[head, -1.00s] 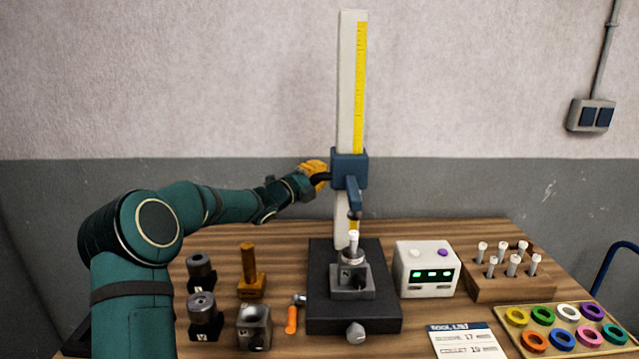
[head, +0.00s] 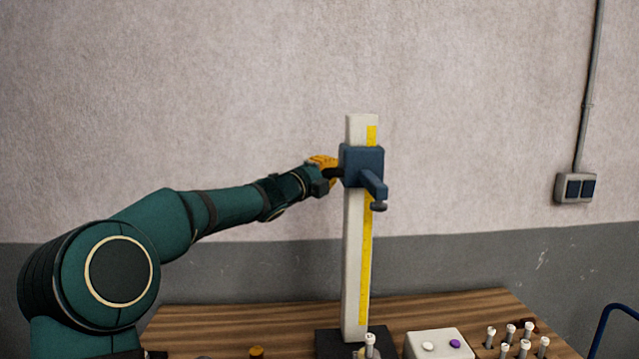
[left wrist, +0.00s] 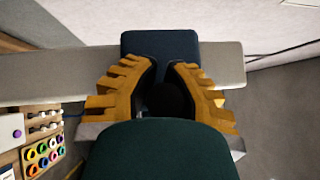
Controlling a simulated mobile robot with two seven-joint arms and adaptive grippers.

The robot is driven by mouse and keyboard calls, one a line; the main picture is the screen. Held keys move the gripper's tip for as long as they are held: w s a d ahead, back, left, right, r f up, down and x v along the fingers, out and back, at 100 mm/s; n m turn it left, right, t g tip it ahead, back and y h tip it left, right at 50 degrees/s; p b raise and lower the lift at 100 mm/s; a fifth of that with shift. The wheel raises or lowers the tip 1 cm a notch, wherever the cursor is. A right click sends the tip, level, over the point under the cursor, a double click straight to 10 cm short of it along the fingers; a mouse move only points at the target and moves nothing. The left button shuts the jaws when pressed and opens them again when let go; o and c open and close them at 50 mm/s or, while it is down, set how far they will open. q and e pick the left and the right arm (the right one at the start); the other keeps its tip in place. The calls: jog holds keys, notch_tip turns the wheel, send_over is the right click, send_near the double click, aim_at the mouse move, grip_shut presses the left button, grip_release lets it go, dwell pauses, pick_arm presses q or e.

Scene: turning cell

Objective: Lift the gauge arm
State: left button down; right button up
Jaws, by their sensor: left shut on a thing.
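The gauge arm (head: 362,166) is a blue slider block with a short arm jutting forward and a dark tip under its end. It sits near the top of the upright pale column (head: 355,260) with a yellow scale. My left gripper (head: 332,173), with yellow fingers, is at the block's left side and shut on its dark handle. In the left wrist view the gauge arm's blue block (left wrist: 160,43) lies just beyond the fingers, and a dark round part shows between them. A white-tipped tool (head: 370,345) stands at the column's foot, well below the gauge arm. My right gripper is not in view.
A white box (head: 438,346) with a purple button stands right of the column. A rack of several white-tipped tools (head: 510,336) is further right. The left wrist view shows a tray of coloured rings (left wrist: 42,155). The air around the gauge arm is clear.

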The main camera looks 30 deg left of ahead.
pick_arm(q)
notch_tip(320, 180, up, 5)
jog(key=p, duration=0.3)
jog(key=shift+d, duration=0.1)
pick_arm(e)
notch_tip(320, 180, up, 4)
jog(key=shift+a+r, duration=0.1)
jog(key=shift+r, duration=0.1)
pick_arm(q)
jog(key=shift+r, duration=0.1)
jog(key=c, duration=1.1)
grip_release()
jog(key=shift+s, duration=0.1)
jog(key=shift+c, duration=0.2)
jog(key=o, duration=0.3)
jog(key=shift+s, duration=0.15)
jog(key=v, duration=1.2)
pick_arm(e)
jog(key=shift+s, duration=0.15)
